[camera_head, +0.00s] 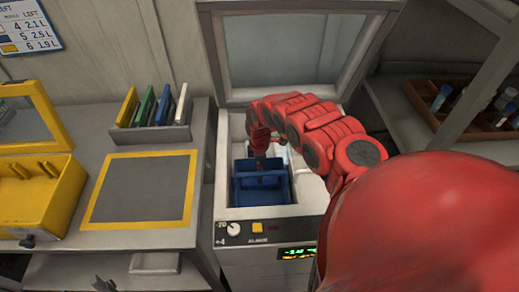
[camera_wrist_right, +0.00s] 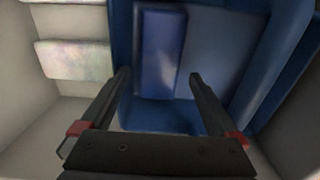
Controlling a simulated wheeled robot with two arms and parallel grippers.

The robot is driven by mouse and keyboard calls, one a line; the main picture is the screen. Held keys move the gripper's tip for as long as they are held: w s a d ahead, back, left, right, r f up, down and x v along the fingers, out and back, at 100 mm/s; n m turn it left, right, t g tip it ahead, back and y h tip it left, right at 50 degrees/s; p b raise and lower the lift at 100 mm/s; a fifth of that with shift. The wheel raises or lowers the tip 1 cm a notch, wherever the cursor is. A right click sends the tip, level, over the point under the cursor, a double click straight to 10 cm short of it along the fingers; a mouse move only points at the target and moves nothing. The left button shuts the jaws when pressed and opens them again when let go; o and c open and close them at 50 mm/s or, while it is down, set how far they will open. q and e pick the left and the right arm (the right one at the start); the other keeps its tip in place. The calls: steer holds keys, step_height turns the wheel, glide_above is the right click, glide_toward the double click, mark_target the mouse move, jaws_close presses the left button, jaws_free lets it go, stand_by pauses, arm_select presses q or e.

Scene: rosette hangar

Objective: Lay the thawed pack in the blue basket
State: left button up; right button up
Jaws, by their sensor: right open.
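A blue basket (camera_head: 247,197) sits inside the open white chest freezer. It also shows in the right wrist view (camera_wrist_right: 258,95). A smooth blue block (camera_wrist_right: 160,52) shows inside the basket's outline; I cannot tell whether it is a pack or part of the basket. A pale, frosty-looking pack (camera_wrist_right: 75,60) lies outside the basket, by the freezer wall. Which one is the thawed pack is unclear. My right gripper (camera_wrist_right: 158,88) is open and empty, over the basket, its fingers pointing toward the blue block. In the head view my red right arm hides part of the chest. My left gripper is out of view.
The freezer (camera_head: 222,188) has a raised lid (camera_head: 285,97) behind and a dial and display in front. Left stands a bench with a yellow-framed grey mat (camera_head: 140,188), a rack of coloured panels (camera_head: 150,133) and a yellow bin (camera_head: 40,205). The mat is clear.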

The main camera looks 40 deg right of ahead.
step_height(320, 180, up, 10)
steer(key=p, duration=0.1)
steer(key=shift+f, duration=0.15)
stand_by(0.5)
